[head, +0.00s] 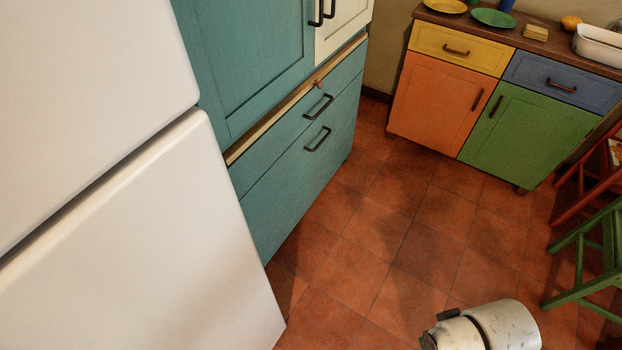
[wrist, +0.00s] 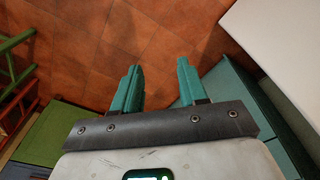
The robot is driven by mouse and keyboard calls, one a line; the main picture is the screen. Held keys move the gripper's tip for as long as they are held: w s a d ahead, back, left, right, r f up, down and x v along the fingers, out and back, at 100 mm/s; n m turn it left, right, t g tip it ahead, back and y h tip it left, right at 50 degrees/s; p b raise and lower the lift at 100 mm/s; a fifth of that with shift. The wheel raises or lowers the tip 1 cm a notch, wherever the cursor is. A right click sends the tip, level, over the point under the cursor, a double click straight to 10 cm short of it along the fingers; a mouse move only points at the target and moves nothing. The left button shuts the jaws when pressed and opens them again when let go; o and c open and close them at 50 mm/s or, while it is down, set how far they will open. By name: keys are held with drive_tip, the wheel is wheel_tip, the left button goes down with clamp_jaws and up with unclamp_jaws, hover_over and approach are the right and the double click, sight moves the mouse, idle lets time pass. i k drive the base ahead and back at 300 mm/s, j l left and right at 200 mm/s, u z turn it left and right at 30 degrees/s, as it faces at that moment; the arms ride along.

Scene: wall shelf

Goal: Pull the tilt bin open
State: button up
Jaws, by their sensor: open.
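The teal cabinet (head: 262,205) stands at the left in the head view, with its lower front shut flush. This large lower panel looks like the tilt bin and carries a dark bar handle (head: 317,138). A narrower drawer front above it has a similar dark handle (head: 318,107). My gripper (wrist: 157,72) shows in the wrist view, with its two teal fingers apart and nothing between them. It is over the tiled floor and apart from the teal cabinet (wrist: 236,98), which is to its right. The bin handle is not clear in the wrist view.
A white fridge (head: 150,240) stands close at the left, beside the teal cabinet. An orange door (head: 435,100) and a green door (head: 525,130) belong to a low cabinet at the back right. A green chair (head: 590,250) stands at the right. The tiled floor (head: 370,250) between is clear.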

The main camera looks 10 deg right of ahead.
sight(272, 207)
drive_tip(key=i+l+u, duration=0.3)
drive_tip(key=i+l, duration=0.9)
